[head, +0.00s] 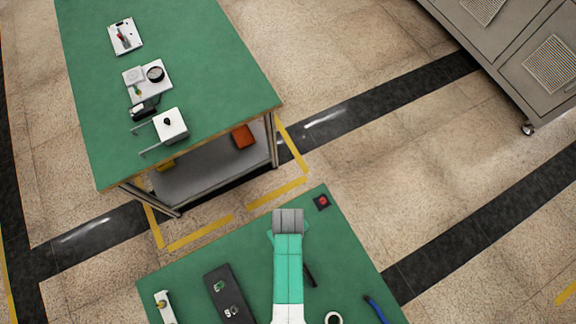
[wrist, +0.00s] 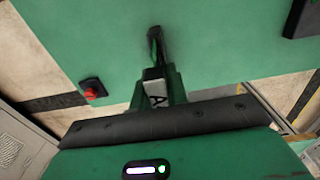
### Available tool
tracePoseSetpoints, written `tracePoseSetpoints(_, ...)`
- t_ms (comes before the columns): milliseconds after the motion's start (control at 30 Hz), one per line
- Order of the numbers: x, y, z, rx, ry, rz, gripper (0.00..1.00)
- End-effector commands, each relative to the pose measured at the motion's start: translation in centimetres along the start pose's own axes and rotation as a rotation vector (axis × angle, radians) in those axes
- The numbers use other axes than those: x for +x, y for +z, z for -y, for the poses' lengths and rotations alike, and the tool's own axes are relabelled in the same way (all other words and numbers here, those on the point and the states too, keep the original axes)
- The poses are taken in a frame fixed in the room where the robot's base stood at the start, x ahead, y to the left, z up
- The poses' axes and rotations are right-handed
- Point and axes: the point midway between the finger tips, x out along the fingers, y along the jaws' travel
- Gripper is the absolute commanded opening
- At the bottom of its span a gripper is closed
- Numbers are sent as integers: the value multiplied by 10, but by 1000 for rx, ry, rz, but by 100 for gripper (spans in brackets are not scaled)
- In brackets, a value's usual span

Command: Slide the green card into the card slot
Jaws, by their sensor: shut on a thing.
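My gripper (wrist: 156,90) is over the near green table in the wrist view, its dark green fingers shut on a small pale piece marked A (wrist: 156,101). Only part of this piece shows, and I cannot tell whether it is the green card. A thin black bar (wrist: 155,45) shows just beyond the fingertips; whether it touches the held piece is unclear. In the head view my arm covers the gripper. I cannot make out a green card or a card slot for certain in either view.
The near table (head: 180,268) bears a black panel (head: 229,293), a red button box (head: 322,202), a white ring (head: 333,318) and a blue-handled tool (head: 376,309). The far table (head: 205,60) bears white plates and a pale block (head: 171,124). Floor separates the tables.

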Motion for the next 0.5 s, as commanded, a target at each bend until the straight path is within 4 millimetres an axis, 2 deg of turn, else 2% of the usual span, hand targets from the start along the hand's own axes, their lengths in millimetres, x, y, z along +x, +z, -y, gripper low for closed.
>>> tracePoseSetpoints(500,14,0,0,0,0,0,0)
